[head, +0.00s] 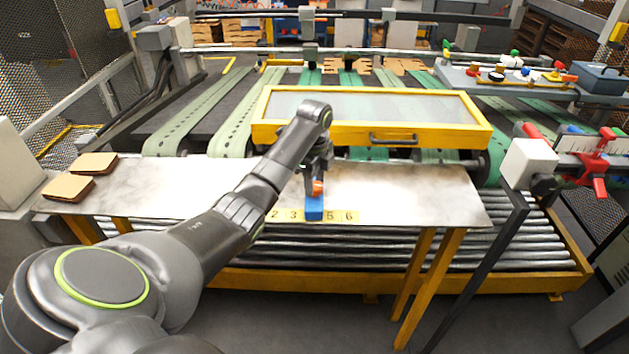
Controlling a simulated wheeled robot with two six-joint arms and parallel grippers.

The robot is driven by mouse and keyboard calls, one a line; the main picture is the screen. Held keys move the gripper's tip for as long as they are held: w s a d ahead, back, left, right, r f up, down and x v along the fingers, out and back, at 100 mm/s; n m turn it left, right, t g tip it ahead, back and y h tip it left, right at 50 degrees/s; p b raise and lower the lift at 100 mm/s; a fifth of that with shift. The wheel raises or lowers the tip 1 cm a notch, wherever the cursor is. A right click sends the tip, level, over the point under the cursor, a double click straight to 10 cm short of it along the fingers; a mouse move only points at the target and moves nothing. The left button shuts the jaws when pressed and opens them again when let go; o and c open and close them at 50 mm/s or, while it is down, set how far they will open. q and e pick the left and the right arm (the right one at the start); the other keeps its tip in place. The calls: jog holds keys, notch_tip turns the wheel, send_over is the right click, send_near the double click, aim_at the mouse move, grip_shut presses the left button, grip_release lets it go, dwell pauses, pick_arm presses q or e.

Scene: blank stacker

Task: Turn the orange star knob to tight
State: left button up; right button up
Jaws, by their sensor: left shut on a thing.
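The orange star knob (318,188) sits on top of a blue block (314,208) at the front edge of the metal table. My left gripper (317,180) reaches down over the knob from above and is shut on it. The gripper and wrist hide most of the knob, so its turn position cannot be told. The blue block stands over a yellow number strip (284,215), with 2 and 3 showing to its left and 5 and 6 to its right. My right gripper is not in view.
A yellow-framed clear guard (375,106) with a dark handle stands behind the knob. Two brown stacks (68,188) lie at the table's left end. A white box (529,164) and red clamp parts (600,165) are at right. The metal table (420,190) is clear right of the block.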

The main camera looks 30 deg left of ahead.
pick_arm(q)
jog(key=shift+f, duration=0.1)
jog(key=o, duration=1)
